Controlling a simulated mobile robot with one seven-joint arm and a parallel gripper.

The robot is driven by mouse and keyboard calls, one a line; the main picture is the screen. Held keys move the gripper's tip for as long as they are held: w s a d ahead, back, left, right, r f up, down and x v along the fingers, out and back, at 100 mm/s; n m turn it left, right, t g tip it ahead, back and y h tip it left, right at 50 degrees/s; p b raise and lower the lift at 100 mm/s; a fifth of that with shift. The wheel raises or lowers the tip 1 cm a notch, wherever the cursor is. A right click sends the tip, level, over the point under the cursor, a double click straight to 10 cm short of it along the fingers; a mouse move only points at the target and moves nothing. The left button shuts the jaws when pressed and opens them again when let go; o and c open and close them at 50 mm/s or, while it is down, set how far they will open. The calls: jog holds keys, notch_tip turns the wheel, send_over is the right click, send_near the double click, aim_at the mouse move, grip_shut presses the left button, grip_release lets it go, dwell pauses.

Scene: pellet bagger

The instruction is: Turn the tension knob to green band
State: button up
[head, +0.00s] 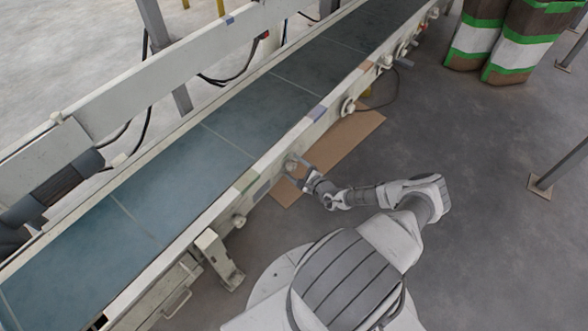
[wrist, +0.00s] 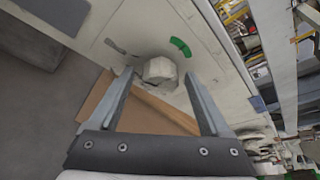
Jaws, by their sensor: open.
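The tension knob (wrist: 159,72) is a pale, rounded knob on the cream side panel of the conveyor. The green band (wrist: 180,46) is a short curved strip on the panel, above and right of the knob in the wrist view. A dark grey mark (wrist: 115,46) lies on the panel to the knob's upper left. My gripper (wrist: 157,77) is open, its fingers on either side of the knob with visible gaps. In the head view my gripper (head: 297,174) is at the conveyor's side rail, and the knob (head: 290,164) is small there.
The conveyor belt (head: 175,200) runs diagonally behind the rail. Another round fitting (head: 347,107) sits farther along the rail. A cardboard sheet (head: 345,148) lies on the floor under the rail. Striped sacks (head: 510,45) stand at upper right. Floor right of my arm is mostly clear.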

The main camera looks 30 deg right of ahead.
grip_shut()
dwell(0.4)
